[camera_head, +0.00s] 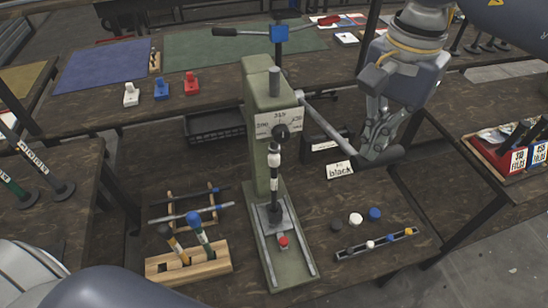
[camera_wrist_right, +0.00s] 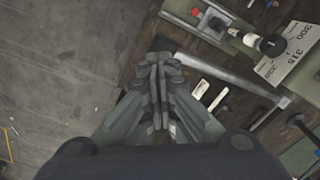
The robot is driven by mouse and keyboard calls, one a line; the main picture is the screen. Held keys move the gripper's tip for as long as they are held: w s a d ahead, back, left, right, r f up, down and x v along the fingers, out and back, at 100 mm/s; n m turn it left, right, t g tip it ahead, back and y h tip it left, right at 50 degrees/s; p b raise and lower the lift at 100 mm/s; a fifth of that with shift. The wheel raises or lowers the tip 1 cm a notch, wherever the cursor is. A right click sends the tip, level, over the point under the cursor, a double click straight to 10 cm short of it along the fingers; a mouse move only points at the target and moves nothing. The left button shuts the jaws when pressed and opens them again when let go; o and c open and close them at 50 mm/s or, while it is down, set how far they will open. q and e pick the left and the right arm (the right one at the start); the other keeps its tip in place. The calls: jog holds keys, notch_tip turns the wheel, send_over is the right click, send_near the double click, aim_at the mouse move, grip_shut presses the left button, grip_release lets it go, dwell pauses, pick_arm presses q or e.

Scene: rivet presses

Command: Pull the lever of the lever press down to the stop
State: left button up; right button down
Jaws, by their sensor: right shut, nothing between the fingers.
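The lever press (camera_head: 262,140) is a green column on a base plate in the middle of the head view. Its lever (camera_head: 326,122) is a silver bar that slants down to the right from the column to a dark grip (camera_head: 388,156). The bar also shows in the right wrist view (camera_wrist_right: 225,76). My right gripper (camera_head: 370,148) is shut and empty at the lever's outer end, right by the grip. Its fingers partly hide that end, and I cannot tell whether they touch it. My left gripper is not in view.
A card reading "black" (camera_head: 339,170) lies below the lever. Loose caps (camera_head: 355,218) and a narrow strip tray (camera_head: 376,243) lie right of the press. A wooden tool block (camera_head: 188,264) stands left of it. A red bin (camera_head: 500,152) is at the far right.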

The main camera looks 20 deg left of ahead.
aim_at(370, 168)
jog(key=shift+s+d+f+b, duration=0.1)
jog(key=shift+f+b, duration=0.45)
jog(key=shift+f, duration=0.15)
jog(key=shift+s+d+f+b, duration=0.1)
jog(key=shift+f+b, duration=0.45)
jog(key=shift+f, duration=0.15)
jog(key=shift+s+f+b, duration=0.1)
jog(key=shift+f+b, duration=0.7)
jog(key=shift+f, duration=0.1)
jog(key=shift+f+b, duration=0.6)
jog(key=shift+f, duration=0.2)
notch_tip(370, 168, down, 3)
jog(key=b, duration=0.2)
jog(key=shift+s+d+b, duration=0.1)
jog(key=shift+d+b, duration=0.05)
jog(key=shift+b, duration=0.25)
jog(key=shift+f, duration=0.1)
